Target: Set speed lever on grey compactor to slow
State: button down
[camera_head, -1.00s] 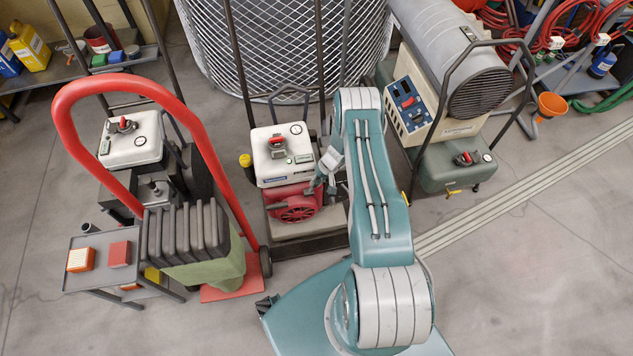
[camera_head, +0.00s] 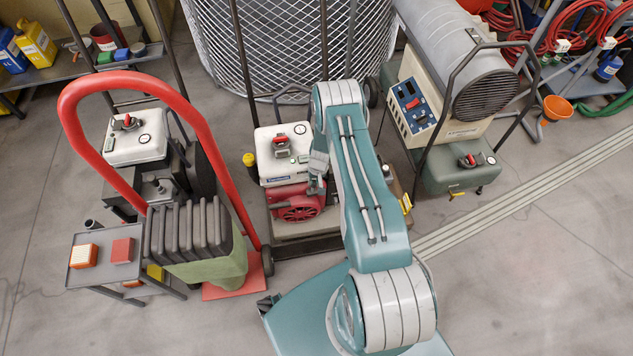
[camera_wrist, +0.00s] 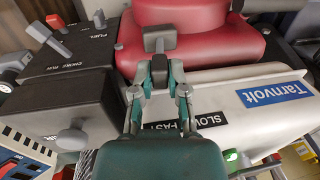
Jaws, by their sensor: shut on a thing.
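The compactor shows in the head view as a red engine (camera_head: 299,203) under a white tank with a red switch on top, partly hidden by my arm. In the wrist view its red cover (camera_wrist: 190,40) lies at the top and the pale tank side below. The speed lever (camera_wrist: 160,38), with a dark grey block-shaped end, stands before the red cover. My gripper (camera_wrist: 160,72) is shut on its stem, just below that end. Dark labels with FAST (camera_wrist: 157,127) and SLOW lettering sit around the fingers, partly hidden. In the head view my gripper (camera_head: 317,178) is beside the red engine.
A black control box (camera_wrist: 62,60) with fuel and choke knobs is close at left. In the head view a red hand truck (camera_head: 230,170) stands left, and a grey heater (camera_head: 450,60) on a wheeled frame right. Open floor lies at the lower right.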

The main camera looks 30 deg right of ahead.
jog(key=shift+w+a+f+g+h, duration=0.1)
jog(key=shift+w+a+g+h, duration=0.15)
jog(key=shift+a+h, duration=0.6)
jog(key=shift+w+a+g+h, duration=0.1)
jog(key=shift+a+g+h, duration=0.35)
jog(key=shift+h, duration=0.7)
jog(key=shift+a+h, duration=0.25)
jog(key=shift+h, duration=0.15)
jog(key=c, duration=0.6)
grip_release()
jog(key=shift+c, duration=0.2)
jog(key=v, duration=1.2)
jog(key=shift+w+a+f, duration=0.1)
